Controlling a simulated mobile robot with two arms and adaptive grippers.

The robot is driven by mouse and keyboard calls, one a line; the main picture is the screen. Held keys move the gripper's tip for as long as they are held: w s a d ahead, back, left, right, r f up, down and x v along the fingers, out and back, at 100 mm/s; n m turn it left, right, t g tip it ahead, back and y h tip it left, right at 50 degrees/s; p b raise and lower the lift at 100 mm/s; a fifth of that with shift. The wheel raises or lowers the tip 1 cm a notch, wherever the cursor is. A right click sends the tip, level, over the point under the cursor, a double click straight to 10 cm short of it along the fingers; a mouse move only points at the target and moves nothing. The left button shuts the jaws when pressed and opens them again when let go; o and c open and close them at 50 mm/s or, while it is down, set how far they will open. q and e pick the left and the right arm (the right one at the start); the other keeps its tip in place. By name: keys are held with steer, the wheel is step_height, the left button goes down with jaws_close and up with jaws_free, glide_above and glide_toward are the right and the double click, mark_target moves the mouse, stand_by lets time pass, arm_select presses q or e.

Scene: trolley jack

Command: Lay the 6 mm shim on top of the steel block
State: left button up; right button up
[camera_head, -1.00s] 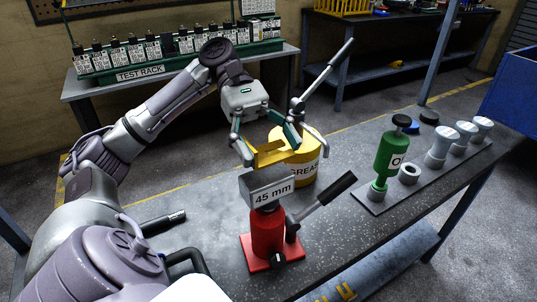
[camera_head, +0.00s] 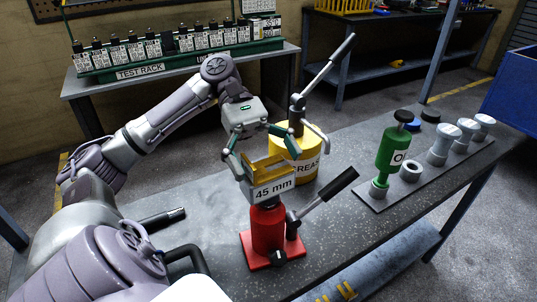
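The steel block (camera_head: 273,188), marked "45 mm", sits on top of the red jack (camera_head: 267,232), which stands on a red base plate. The yellow shim (camera_head: 263,168) is right at the block's top. I cannot tell whether it rests on the block or hangs just above it. My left gripper (camera_head: 264,162) comes from behind and above, with a finger at each end of the shim, and appears shut on it. Any marking on the shim is not readable. My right gripper is not in view.
A yellow grease tub (camera_head: 308,165) stands close behind the block. The jack's black-gripped handle (camera_head: 330,192) sticks out to the right. A green bottle-shaped jack (camera_head: 391,152) and several metal pieces stand on a plate at the right. The bench's front right is clear.

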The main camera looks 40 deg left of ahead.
arm_select(q)
steer(key=shift+a+r, duration=0.15)
steer(key=shift+r, duration=0.1)
steer(key=p+v, duration=0.4)
steer(key=v, duration=0.7)
steer(key=shift+w+a, duration=0.2)
steer(key=shift+a, duration=0.1)
